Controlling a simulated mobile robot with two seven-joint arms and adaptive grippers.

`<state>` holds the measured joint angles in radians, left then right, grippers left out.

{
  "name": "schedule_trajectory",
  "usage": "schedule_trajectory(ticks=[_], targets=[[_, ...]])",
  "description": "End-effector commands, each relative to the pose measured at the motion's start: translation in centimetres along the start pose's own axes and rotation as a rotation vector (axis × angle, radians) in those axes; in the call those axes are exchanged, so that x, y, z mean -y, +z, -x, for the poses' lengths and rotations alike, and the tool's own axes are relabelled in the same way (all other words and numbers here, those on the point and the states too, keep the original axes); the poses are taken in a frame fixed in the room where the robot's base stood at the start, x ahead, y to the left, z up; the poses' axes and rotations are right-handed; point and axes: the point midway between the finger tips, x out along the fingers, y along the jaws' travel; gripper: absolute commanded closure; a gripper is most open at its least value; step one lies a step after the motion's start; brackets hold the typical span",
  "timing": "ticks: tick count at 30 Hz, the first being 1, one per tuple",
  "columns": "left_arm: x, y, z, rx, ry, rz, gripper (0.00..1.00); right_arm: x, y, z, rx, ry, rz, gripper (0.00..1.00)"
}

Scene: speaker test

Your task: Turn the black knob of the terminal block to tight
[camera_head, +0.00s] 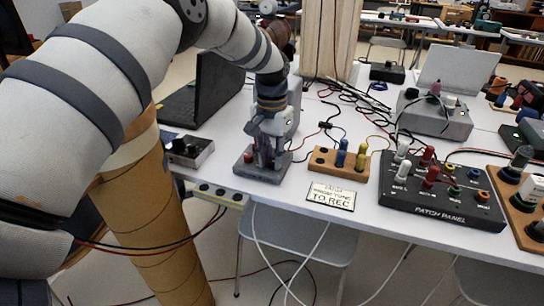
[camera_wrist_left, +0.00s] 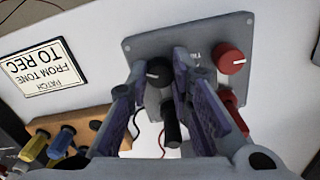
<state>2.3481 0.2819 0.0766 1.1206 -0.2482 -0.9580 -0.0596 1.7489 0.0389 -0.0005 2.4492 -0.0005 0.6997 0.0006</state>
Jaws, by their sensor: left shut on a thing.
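The terminal block is a grey plate (camera_head: 243,171) near the front edge of the table, left of the wooden jack block. In the left wrist view its plate (camera_wrist_left: 205,35) carries a red knob (camera_wrist_left: 232,58) and a black knob (camera_wrist_left: 158,73). My left gripper (camera_head: 266,158) points down over the block. In the left wrist view my left gripper's fingers (camera_wrist_left: 161,72) stand on either side of the black knob, shut on it. A black plug (camera_wrist_left: 171,126) also shows between the fingers, nearer the camera. In the head view the gripper hides the black knob. My right gripper is out of view.
A wooden jack block (camera_head: 358,175) with blue and yellow plugs stands to the right, behind a printed card (camera_head: 331,196). Farther right is a black patch panel (camera_head: 446,208). A small box (camera_head: 190,150) and a laptop (camera_head: 203,98) are left. Loose cables lie behind.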

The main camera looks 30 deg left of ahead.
Motion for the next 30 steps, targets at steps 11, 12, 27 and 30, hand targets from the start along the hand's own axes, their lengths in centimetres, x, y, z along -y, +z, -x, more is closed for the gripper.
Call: schedule_trajectory(ticks=[11,12,27,30], targets=[[0.04,-0.01,-0.03,0.000,0.000,-0.354,1.00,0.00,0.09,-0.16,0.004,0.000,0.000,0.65],[0.04,-0.01,-0.03,0.000,0.000,-0.392,1.00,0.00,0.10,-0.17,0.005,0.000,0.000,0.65],[0.06,-0.04,-0.03,0.000,0.001,-0.867,1.00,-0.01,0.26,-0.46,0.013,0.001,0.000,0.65],[0.11,-0.05,-0.05,0.001,0.000,-0.962,1.00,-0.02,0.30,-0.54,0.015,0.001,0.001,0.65]])
